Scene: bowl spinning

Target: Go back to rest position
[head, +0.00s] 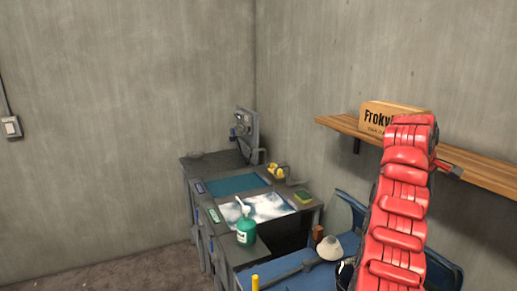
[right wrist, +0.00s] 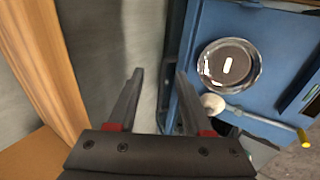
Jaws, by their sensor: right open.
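My right arm (head: 400,215), with red padded links, rises from the bottom right of the head view in front of the wall shelf. In the right wrist view my right gripper (right wrist: 160,76) is open, with nothing between its two dark fingers. A round, shiny bowl (right wrist: 204,66) lies on a blue surface (right wrist: 270,40), to the right of the fingers and apart from them. My left gripper is not in view.
A wooden shelf (head: 480,172) with a cardboard box (head: 375,117) is on the right wall, close to my right arm. A white cone-shaped piece (head: 328,247) is near the blue bench.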

